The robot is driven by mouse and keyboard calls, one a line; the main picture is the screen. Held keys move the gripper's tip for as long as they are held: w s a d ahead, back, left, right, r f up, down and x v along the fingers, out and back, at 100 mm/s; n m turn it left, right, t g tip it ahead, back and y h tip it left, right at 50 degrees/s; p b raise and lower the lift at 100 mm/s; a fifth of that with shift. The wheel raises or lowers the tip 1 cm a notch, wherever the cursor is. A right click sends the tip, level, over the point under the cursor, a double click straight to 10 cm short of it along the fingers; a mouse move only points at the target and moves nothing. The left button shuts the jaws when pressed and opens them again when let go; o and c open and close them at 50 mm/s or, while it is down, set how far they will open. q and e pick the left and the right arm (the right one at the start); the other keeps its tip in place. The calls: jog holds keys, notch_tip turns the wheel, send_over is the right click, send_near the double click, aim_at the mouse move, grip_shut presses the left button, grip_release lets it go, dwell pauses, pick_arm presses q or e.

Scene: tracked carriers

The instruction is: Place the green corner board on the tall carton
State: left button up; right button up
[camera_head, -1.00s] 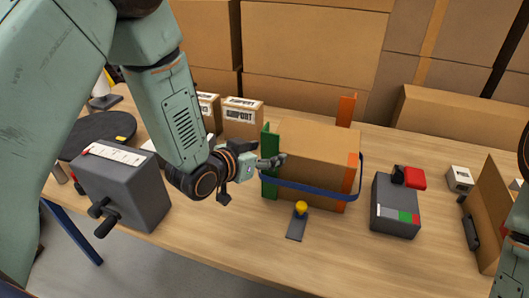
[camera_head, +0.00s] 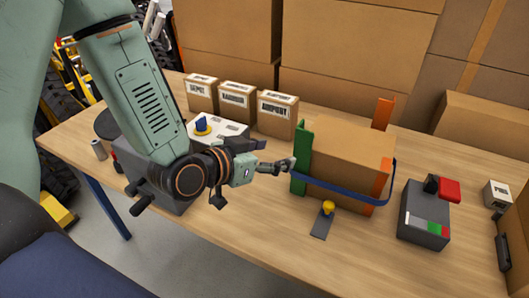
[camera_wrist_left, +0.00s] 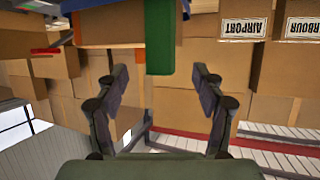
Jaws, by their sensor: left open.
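The green corner board (camera_head: 301,150) stands upright against the left side of the strapped carton (camera_head: 352,146), its top slightly above the carton's top edge. The blue strap (camera_head: 340,193) loops around the carton's front and sticks out at the right. My left gripper (camera_head: 287,166) is open, with its fingertips at the board's left side; contact cannot be told. In the left wrist view the green board (camera_wrist_left: 160,38) hangs down between and beyond the spread fingers (camera_wrist_left: 160,78). My right gripper is out of view.
Orange corner boards stand at the carton's back (camera_head: 383,112) and front right (camera_head: 381,180). A yellow-knobbed plate (camera_head: 325,220) lies in front. A grey box with a red part (camera_head: 424,220) stands right. Small labelled cartons (camera_head: 238,98) stand behind left.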

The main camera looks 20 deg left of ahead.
pick_arm(q)
jog(key=shift+v, duration=1.2)
jog(key=s+f+g, duration=0.2)
jog(key=s+f, duration=0.1)
jog(key=f, duration=0.2)
jog(key=s+f+n+g+y, duration=0.1)
jog(key=s+f+g, duration=0.1)
jog(key=f, duration=0.3)
jog(key=s+f+n+g+y, duration=0.1)
jog(key=s+f+g, duration=0.1)
jog(key=s+f, duration=0.3)
jog(key=shift+a+f, duration=0.2)
jog(key=shift+a, duration=0.05)
jog(key=s+a+f+n+g+y, duration=0.1)
jog(key=s+f+g, duration=0.2)
jog(key=s, duration=0.6)
jog(key=s+a+f+n+g+y, duration=0.1)
jog(key=s+f+g, duration=0.2)
jog(key=s+f, duration=0.4)
jog(key=shift+s+g+y, duration=0.3)
jog(key=shift+s+y, duration=0.1)
jog(key=shift+s, duration=0.5)
